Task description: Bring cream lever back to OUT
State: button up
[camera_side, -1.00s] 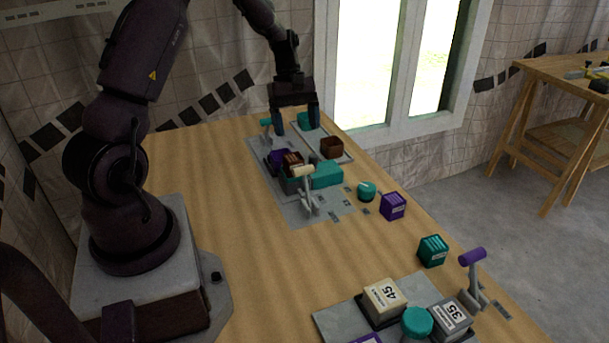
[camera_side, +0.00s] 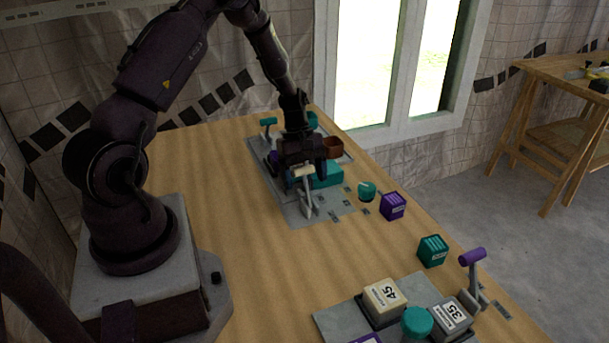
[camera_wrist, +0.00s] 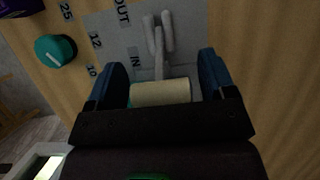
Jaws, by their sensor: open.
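The cream lever's handle (camera_wrist: 160,93) lies between the two open fingers of my gripper (camera_wrist: 178,80) in the wrist view. Its grey forked stem (camera_wrist: 158,40) runs up from the handle to the grey panel (camera_wrist: 110,50). The words OUT and IN are printed beside the stem, with IN nearer the handle. In the side view the lever (camera_side: 307,198) stands at the panel's near end, and my gripper (camera_side: 306,172) is right over its cream top, partly hiding it. Whether the fingers touch the handle I cannot tell.
A teal knob (camera_wrist: 55,50) with a number scale sits left of the lever. A teal block (camera_side: 328,174) is close to my gripper. A purple cube (camera_side: 392,206), a teal cube (camera_side: 432,250) and a purple-topped lever (camera_side: 473,270) stand to the right.

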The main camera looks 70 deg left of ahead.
aim_at(310, 199)
jog(key=c, duration=1.3)
jog(key=shift+d+r+y, duration=0.35)
jog(key=shift+d+y, duration=0.35)
jog(key=shift+y, duration=0.4)
jog(key=d+y, duration=0.2)
jog(key=y, duration=0.1)
jog(key=shift+r, duration=0.1)
jog(key=d+y, duration=0.2)
jog(key=y, duration=0.1)
jog(key=shift+d+f+y, duration=0.25)
jog(key=shift+d+y, duration=0.1)
jog(key=shift+y, duration=0.4)
jog(key=shift+d+f+y, duration=0.25)
jog(key=shift+d+y, duration=0.05)
jog(key=shift+y, duration=0.45)
jog(key=o, duration=1.3)
